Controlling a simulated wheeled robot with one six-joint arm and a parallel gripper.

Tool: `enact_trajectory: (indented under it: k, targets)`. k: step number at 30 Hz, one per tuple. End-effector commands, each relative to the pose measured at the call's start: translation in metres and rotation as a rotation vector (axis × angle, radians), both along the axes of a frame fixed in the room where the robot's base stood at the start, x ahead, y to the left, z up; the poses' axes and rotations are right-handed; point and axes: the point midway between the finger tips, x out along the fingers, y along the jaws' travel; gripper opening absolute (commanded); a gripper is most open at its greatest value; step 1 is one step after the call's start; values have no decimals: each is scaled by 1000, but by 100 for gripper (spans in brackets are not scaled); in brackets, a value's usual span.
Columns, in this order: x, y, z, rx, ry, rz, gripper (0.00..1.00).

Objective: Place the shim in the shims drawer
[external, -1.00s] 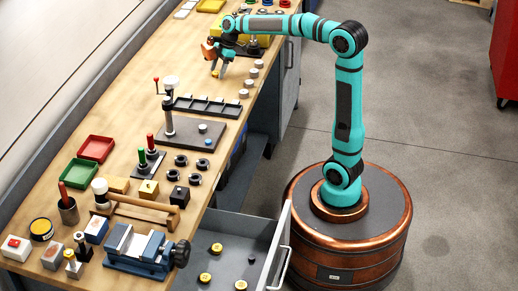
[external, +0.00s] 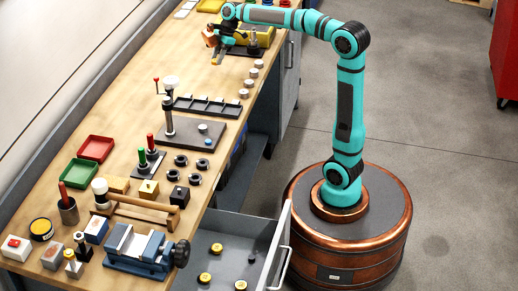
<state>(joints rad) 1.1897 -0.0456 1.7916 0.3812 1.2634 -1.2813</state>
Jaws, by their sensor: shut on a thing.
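My gripper (external: 217,60) is at the far end of the bench, low over the wooden top, with its fingers pointing down. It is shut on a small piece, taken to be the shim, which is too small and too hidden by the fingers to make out. An open grey drawer (external: 233,262) juts from the near end of the bench.
A slotted black rack (external: 207,107) and a dark plate (external: 190,134) with a post stand mid-bench. Small grey cylinders (external: 244,93) line the right edge. A blue vise (external: 139,252) sits beside the drawer. Bare wood lies left of my gripper.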

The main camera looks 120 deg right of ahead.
Motion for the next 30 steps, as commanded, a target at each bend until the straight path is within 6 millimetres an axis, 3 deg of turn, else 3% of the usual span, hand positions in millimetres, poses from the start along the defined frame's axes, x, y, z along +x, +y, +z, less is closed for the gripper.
enact_trajectory:
  k: [6, 14, 20, 30]
  targets:
    - [0, 0, 30, -1, -1, 1, 6]
    - [10, -2, 40, 1, 0, -22, 6]
    - [55, -9, 41, 1, 0, -146, 6]
    - [162, -12, 47, 0, 0, -429, 6]
